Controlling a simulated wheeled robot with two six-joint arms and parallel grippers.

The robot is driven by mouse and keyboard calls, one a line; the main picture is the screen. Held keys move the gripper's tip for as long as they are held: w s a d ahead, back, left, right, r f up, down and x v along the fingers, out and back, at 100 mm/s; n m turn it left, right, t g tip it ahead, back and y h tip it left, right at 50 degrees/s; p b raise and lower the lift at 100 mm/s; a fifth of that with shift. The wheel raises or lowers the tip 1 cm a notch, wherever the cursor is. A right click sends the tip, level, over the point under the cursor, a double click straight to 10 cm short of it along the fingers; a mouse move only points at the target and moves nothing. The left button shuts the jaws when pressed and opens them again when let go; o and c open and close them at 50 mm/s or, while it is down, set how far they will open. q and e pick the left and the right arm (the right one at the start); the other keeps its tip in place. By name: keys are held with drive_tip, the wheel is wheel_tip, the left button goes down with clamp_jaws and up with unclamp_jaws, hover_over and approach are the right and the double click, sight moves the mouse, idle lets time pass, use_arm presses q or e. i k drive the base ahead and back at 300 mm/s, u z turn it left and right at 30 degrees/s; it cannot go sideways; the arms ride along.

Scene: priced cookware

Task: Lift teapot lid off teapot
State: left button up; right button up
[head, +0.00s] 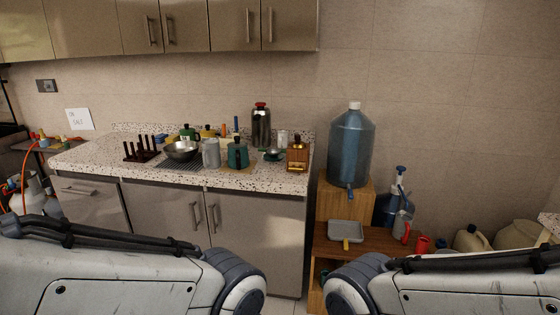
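A dark teal pot with a lid (237,153) stands upright on a tan mat or board on the speckled counter. It looks like a teapot, and its lid seems to sit on top. A smaller green lidded pot (189,133) stands farther back to the left; I cannot tell which one is the task's teapot. My two arms cross the bottom of the head view, well in front of the counter. Neither gripper shows.
The counter (110,165) also holds a metal pan (181,151), a grey jug (211,153), a dark rack (141,149), a tall flask (261,127) and a wooden grinder (297,155). A large blue water bottle (350,147) stands to the right. Cabinets (170,215) front the counter.

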sight(237, 145)
drive_tip(key=i, duration=1.35)
drive_tip(key=u, duration=0.75)
drive_tip(key=i, duration=1.5)
drive_tip(key=z, duration=1.45)
